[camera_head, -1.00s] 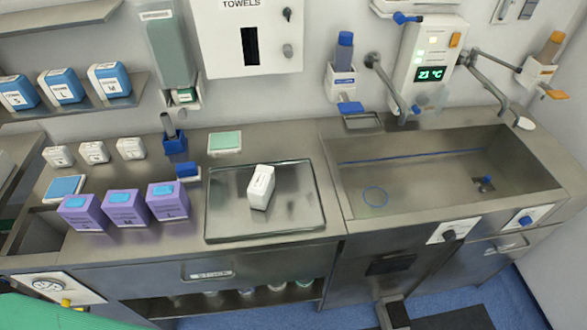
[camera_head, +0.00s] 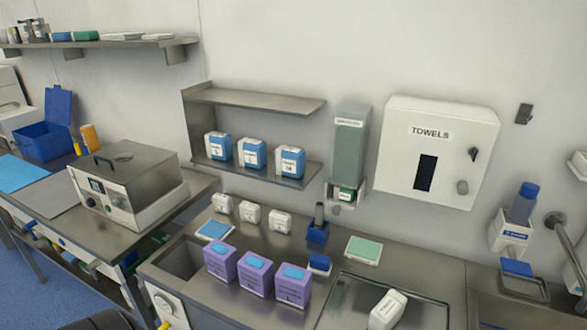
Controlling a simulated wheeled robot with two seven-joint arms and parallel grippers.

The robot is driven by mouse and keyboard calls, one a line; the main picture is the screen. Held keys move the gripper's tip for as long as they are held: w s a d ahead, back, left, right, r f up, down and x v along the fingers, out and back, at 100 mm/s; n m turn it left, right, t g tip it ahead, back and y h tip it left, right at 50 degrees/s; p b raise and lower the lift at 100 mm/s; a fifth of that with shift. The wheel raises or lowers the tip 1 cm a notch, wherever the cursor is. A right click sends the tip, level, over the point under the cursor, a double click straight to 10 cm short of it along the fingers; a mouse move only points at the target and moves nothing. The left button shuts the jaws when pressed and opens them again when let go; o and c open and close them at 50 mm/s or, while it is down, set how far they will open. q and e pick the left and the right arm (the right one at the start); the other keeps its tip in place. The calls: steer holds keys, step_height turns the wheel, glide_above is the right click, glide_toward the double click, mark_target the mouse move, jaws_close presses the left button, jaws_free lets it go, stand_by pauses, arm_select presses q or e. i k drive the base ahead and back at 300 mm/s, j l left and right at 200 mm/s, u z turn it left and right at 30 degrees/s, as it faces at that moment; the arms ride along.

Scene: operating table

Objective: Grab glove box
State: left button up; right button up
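Three purple boxes with blue glove-like tops stand in a row on the steel counter: the left box (camera_head: 220,262), the middle box (camera_head: 255,272) and the right box (camera_head: 293,286). Three blue-and-white boxes stand on the wall shelf above: the left one (camera_head: 217,146), the middle one (camera_head: 251,154) and the right one (camera_head: 290,162). The pictures do not settle which kind the task's glove box is. Neither of my grippers is in view.
A steel tray (camera_head: 345,309) holds a white box (camera_head: 388,310) to the right. Small white boxes (camera_head: 250,213) stand behind the purple ones. A metal device (camera_head: 130,180) and a blue bin (camera_head: 43,139) are on the left table. A towel dispenser (camera_head: 437,170) hangs on the wall.

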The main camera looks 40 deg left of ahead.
mark_target(256, 274)
steer(key=u, duration=1.55)
